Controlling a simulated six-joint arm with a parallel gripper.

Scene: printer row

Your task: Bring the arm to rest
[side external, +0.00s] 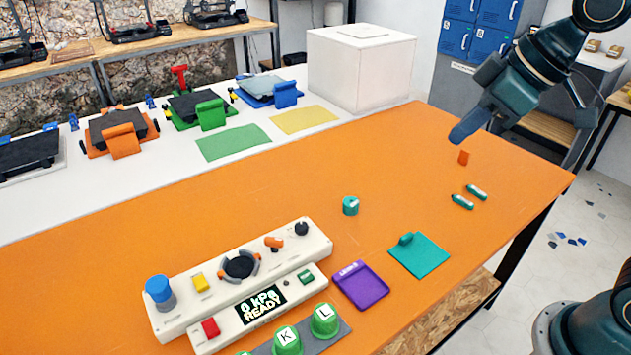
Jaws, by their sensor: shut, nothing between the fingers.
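My gripper (468,127) is at the upper right, shut and empty. It hangs in the air over the right end of the orange table (300,190), tilted with its fingertips pointing down and to the left. It appears clear of the tabletop and touches nothing that I can see. The exact height of my gripper above the table cannot be told from this one view.
Two teal pieces (469,196), a teal cylinder (351,205), a teal plate (419,255) and a purple tray (360,286) lie on the table. A control panel (238,278) stands at the front, a white box (361,66) at the back. The table's middle left is clear.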

